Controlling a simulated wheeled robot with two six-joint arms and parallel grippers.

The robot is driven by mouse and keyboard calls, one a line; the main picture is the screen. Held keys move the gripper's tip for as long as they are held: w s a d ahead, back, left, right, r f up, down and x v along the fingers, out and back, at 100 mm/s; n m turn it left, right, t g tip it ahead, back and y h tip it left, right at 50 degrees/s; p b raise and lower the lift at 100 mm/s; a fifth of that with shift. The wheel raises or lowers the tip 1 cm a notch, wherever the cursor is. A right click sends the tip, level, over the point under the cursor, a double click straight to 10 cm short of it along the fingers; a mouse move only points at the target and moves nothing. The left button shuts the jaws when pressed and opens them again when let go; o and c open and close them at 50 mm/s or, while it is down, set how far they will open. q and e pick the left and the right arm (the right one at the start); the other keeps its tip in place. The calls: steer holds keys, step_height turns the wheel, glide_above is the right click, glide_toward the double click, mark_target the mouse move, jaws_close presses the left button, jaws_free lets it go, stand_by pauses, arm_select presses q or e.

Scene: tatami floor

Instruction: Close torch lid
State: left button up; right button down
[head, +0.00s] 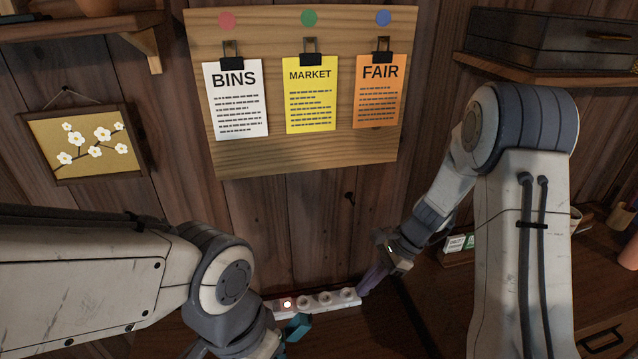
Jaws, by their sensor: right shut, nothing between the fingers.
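I cannot make out a torch or its lid in the head view. My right gripper (374,279), with purple fingertips, points down at the right end of a white power strip. It is shut and nothing shows between its fingers. My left gripper (297,327) shows only a teal fingertip at the bottom, just in front of the strip. The rest of it is hidden by my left arm or cut off by the frame edge, so its opening cannot be told.
The white power strip (325,300) with a glowing red light lies along the wall. A noticeboard (290,160) with three sheets hangs above. Small cards (456,243) stand on the wooden surface at right. A dark case (540,40) sits on a shelf at upper right.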

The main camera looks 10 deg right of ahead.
steer(key=s+a+r+n+g+h, duration=0.1)
steer(key=s+a+r+n+h, duration=0.1)
steer(key=s+a+r+n, duration=0.55)
steer(key=s+a+r+n+h, duration=0.1)
steer(key=s+r+n, duration=0.1)
steer(key=s+n, duration=0.5)
steer(key=s+a+r+n+t+h+b, duration=0.1)
steer(key=s+a+n+h, duration=0.1)
steer(key=s+n, duration=0.4)
steer(key=shift+s+a+r+n, duration=0.15)
steer(key=shift+s+r+n, duration=0.25)
steer(key=shift+n, duration=0.75)
steer(key=c, duration=1.3)
jaws_free()
steer(key=shift+s+a+r+n+t+h, duration=0.1)
steer(key=shift+s+n+t+h, duration=0.2)
steer(key=shift+n, duration=0.2)
steer(key=o, duration=0.6)
steer(key=shift+s, duration=0.15)
steer(key=n+h+p, duration=0.1)
steer(key=n+p, duration=0.2)
steer(key=n, duration=0.9)
glide_above(311, 317)
step_height(311, 317, down, 8)
step_height(311, 317, down, 10)
steer(key=shift+f+p, duration=0.2)
steer(key=shift+p, duration=0.8)
